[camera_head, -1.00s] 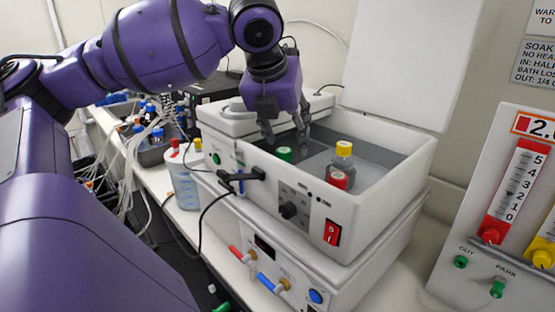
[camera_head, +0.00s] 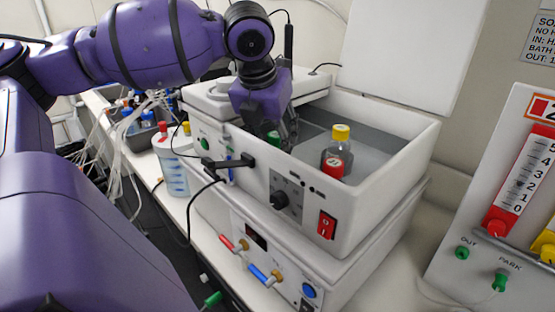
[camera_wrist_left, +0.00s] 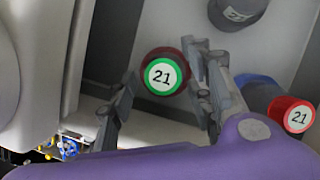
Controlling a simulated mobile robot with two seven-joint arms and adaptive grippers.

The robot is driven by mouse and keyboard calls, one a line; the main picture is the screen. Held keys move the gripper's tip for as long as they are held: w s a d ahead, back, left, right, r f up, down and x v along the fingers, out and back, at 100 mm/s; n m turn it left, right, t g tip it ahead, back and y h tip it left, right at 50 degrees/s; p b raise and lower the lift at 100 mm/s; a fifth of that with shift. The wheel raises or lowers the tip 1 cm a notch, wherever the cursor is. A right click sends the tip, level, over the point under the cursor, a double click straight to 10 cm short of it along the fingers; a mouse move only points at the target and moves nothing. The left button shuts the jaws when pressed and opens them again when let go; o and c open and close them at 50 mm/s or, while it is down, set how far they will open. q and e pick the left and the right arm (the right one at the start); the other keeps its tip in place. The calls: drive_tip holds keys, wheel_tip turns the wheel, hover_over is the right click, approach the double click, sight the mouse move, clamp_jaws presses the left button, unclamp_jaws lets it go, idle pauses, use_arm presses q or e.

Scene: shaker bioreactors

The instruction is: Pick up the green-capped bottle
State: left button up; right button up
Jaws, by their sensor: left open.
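The green-capped bottle (camera_head: 273,137) stands in the grey-floored basin of the white shaker bath, near its front left corner. Its green cap, with a white top marked 21, shows from above in the left wrist view (camera_wrist_left: 165,76). My left gripper (camera_head: 278,143) reaches down into the basin right at this bottle and partly hides it in the head view. In the left wrist view its two fingers (camera_wrist_left: 160,72) are spread apart, one on each side of the cap. It is open; whether a finger touches the bottle I cannot tell. My right gripper is not in view.
A red-capped bottle (camera_head: 333,168) and a yellow-capped bottle (camera_head: 341,134) stand close to the right in the basin. The white bath walls (camera_head: 385,190) rise around them. The right of the basin is clear.

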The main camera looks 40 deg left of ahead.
use_arm(q)
drive_tip(key=c, duration=0.7)
clamp_jaws()
drive_tip(key=shift+f, duration=0.1)
